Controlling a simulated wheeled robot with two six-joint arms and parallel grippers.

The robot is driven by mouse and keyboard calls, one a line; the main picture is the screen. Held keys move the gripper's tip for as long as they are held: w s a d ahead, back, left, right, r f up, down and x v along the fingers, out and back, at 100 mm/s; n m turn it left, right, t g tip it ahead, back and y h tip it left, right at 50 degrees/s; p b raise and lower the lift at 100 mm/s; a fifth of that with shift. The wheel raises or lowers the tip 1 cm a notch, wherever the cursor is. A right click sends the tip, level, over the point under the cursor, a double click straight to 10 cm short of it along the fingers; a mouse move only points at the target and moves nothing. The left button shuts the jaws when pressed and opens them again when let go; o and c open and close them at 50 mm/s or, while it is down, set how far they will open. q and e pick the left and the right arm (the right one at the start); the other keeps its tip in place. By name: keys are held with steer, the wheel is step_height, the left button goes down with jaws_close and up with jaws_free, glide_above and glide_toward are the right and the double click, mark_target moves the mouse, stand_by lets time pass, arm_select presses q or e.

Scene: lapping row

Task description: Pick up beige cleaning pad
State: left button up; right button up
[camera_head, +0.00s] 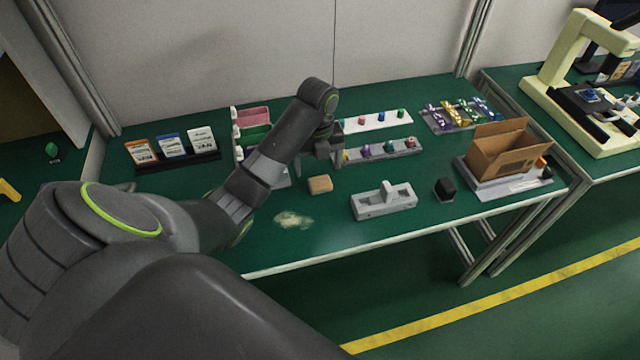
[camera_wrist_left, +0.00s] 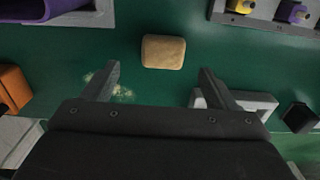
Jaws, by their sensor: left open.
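The beige cleaning pad (camera_head: 320,184) is a small rounded block lying on the green tabletop, in the middle of the head view. In the left wrist view the pad (camera_wrist_left: 163,52) lies beyond the fingertips, between their lines, and nothing touches it. My left gripper (camera_head: 322,158) is above the table, just behind the pad in the head view. In the wrist view the left gripper (camera_wrist_left: 158,72) is open and empty, with its two fingers spread wide. My right gripper is in neither view.
A pale powdery smear (camera_head: 293,220) lies left of the pad. A grey fixture (camera_head: 384,203) and a black block (camera_head: 444,189) stand to the right. Behind are a rack with coloured parts (camera_head: 384,151) and a cardboard box (camera_head: 506,150). Bare table surrounds the pad.

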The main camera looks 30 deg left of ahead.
mark_target(320, 181)
arm_select(q)
steer(key=f, duration=0.4)
steer(key=shift+w+d+f, duration=0.1)
steer(key=shift+d+f, duration=0.1)
steer(key=shift+f, duration=0.65)
steer(key=c, duration=1.1)
steer(key=shift+o, duration=0.2)
steer(key=shift+w+r, duration=0.1)
steer(key=shift+r, duration=2.2)
step_height(320, 181, up, 4)
steer(key=p, duration=0.3)
steer(key=shift+r+p, duration=0.75)
steer(key=shift+p, duration=0.15)
steer(key=shift+o, duration=1.3)
steer(key=shift+c, duration=1)
